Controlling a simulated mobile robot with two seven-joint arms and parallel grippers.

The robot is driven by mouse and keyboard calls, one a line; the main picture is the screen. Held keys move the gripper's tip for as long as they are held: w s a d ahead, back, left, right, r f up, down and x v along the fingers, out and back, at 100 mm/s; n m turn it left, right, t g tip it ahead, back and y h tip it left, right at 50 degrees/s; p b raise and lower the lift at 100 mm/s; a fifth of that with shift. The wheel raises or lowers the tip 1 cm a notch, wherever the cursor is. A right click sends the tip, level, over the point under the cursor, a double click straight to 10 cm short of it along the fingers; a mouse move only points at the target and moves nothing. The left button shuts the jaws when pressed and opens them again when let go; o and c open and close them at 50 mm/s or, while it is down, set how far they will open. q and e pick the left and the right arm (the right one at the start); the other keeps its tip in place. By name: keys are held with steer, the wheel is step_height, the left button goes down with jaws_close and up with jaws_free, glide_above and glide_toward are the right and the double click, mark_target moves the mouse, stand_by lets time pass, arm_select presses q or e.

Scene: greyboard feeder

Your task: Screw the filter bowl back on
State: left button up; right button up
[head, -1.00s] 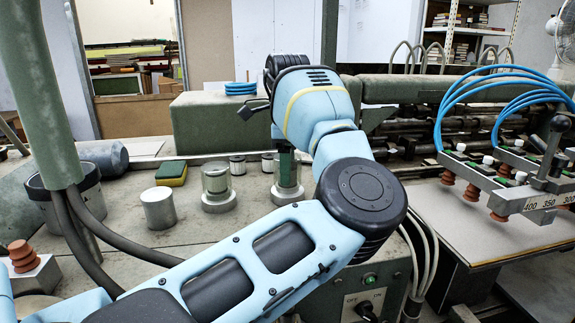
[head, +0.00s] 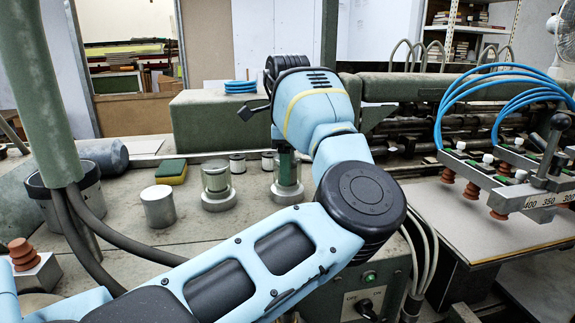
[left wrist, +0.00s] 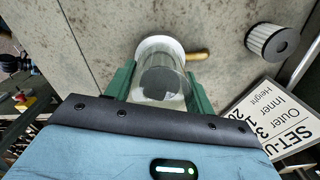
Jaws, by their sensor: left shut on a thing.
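The clear, cylindrical bowl (left wrist: 162,82) stands between the two dark green fingers of my left gripper (left wrist: 160,88) in the left wrist view. A pale ring rims its far end, and dark shapes show through its wall. My left gripper is shut on it. In the head view my left gripper (head: 286,165) points down over a wide metal base (head: 287,193), and my own arm hides most of the hand. A similar clear cylinder with a metal base (head: 216,186) stands to the left, apart from it. My right gripper is not in view.
A filter element (left wrist: 270,42) and a printed sign (left wrist: 268,118) lie nearby in the left wrist view. A metal cylinder (head: 158,207) and a yellow-green sponge (head: 171,171) stand left on the bench. Suction cups with blue hoses (head: 495,165) are at right.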

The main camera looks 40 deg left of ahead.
arm_select(q)
steer(key=shift+f, duration=0.1)
steer(key=o, duration=1)
steer(key=shift+o, duration=0.2)
steer(key=shift+r, duration=3.85)
